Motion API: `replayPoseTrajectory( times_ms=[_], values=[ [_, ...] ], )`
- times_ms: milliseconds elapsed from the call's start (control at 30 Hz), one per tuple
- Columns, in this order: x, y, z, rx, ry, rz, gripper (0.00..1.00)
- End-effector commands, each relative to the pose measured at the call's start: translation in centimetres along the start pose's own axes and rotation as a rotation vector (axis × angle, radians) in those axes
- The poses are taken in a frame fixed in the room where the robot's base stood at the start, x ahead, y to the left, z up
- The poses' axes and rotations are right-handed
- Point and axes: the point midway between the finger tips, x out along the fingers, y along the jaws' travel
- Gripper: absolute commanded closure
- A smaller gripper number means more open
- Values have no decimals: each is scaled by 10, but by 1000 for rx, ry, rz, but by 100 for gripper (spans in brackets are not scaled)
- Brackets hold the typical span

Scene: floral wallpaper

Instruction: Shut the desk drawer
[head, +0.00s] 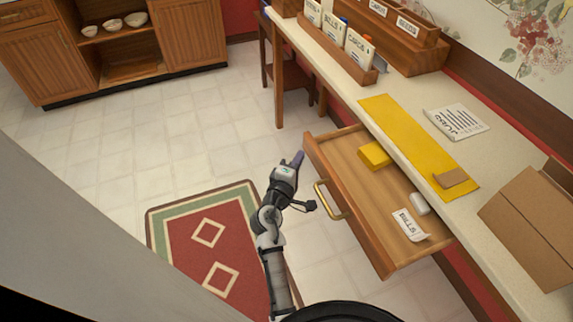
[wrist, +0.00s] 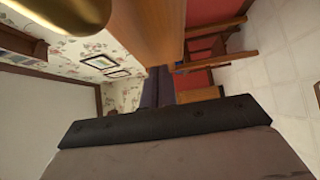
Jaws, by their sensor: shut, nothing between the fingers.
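The wooden desk drawer (head: 375,205) is pulled well out from under the pale desk top. Its brass handle (head: 331,199) is on the front panel, facing left toward my arm. My gripper (head: 298,158) is shut and empty, just left of the far end of the drawer front, outside the drawer. In the wrist view my shut fingers (wrist: 158,80) point forward, with the wooden drawer front (wrist: 150,30) above them and part of the brass handle (wrist: 55,22) at upper left. I cannot tell whether the fingers touch the drawer.
The drawer holds a yellow box (head: 374,155), a paper marked BILLS (head: 409,225) and a small white object (head: 420,204). The desk top (head: 405,155) carries a yellow mat, papers, file holders and a cardboard box. A red rug (head: 200,262) lies on open tile floor at left.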

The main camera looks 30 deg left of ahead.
Motion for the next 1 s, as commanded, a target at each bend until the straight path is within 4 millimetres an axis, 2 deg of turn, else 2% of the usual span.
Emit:
replayPoseTrajectory(
  times_ms=[167, 667, 867, 1000],
  values=[
    [9, 0, 9, 0, 0, 0, 100],
    [13, 0, 13, 1, 0, 1, 100],
    [30, 2, 32, 2, -5, 0, 100],
    [52, 3, 54, 1, -7, 1, 100]
  ],
)
